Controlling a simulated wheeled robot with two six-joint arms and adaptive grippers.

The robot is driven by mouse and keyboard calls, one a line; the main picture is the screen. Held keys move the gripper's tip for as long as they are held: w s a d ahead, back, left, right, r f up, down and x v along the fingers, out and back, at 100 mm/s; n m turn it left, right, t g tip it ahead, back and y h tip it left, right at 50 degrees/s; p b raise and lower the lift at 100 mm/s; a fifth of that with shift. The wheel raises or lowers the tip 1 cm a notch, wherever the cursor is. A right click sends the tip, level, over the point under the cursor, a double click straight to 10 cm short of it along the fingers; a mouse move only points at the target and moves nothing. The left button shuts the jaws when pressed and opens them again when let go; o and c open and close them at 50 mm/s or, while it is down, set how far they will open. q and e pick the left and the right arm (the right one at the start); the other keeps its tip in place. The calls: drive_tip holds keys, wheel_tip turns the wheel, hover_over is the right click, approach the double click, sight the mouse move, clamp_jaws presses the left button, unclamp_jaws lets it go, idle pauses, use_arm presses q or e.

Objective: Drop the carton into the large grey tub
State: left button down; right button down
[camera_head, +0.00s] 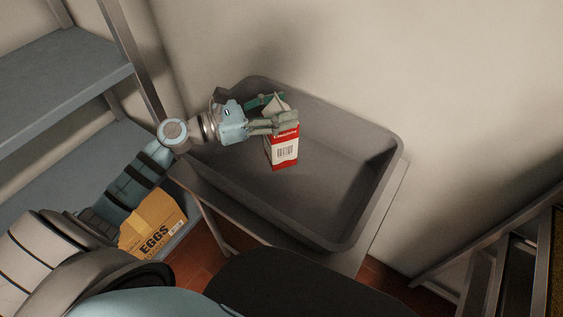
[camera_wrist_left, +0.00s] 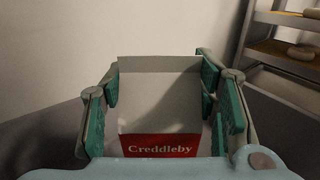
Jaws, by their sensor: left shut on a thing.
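The carton (camera_head: 284,150) is white and red with a gable top and a barcode label. My left gripper (camera_head: 284,121) is shut on its upper part and holds it upright over the large grey tub (camera_head: 345,212). In the left wrist view the carton (camera_wrist_left: 160,100) sits between the green finger pads of my left gripper (camera_wrist_left: 160,90), with "Creddleby" on its red band. The tub stands on a grey table (camera_head: 385,215). I cannot tell how far the carton's base is above the tub floor. My right gripper is not in view.
A grey shelf unit (camera_head: 65,95) stands at the left. A yellow box marked EGGS (camera_head: 155,222) is below my left arm. Another rack (camera_head: 500,250) stands at the lower right. The tub's right half looks empty.

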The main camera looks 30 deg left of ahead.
use_arm(q)
drive_tip(key=shift+f, duration=0.25)
drive_tip(key=shift+r, duration=0.1)
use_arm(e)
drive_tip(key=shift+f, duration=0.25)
use_arm(q)
drive_tip(key=c, duration=0.6)
unclamp_jaws()
drive_tip(key=shift+s, duration=0.1)
drive_tip(key=shift+o, duration=0.2)
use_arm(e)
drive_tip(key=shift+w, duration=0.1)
use_arm(q)
wheel_tip(320, 180, up, 10)
drive_tip(key=shift+r, duration=0.1)
